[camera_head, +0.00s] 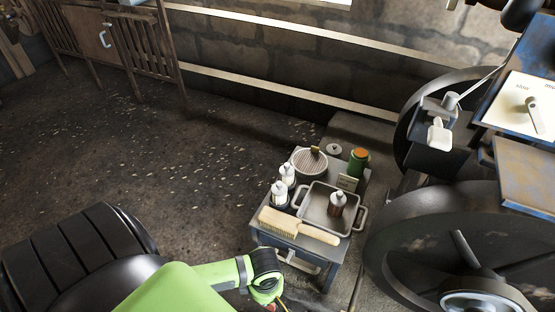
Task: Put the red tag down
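A green and black arm link of mine reaches in from the bottom left and ends at a dark joint near the bottom edge. Neither my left gripper nor my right gripper shows a fingertip in the head view. A small red patch (271,307) and a thin yellow strip (283,303) show at the bottom edge just below that joint. I cannot tell whether the red patch is the red tag. No whole red tag can be made out.
A large wheeled engine (440,245) stands right. Floor at left is open.

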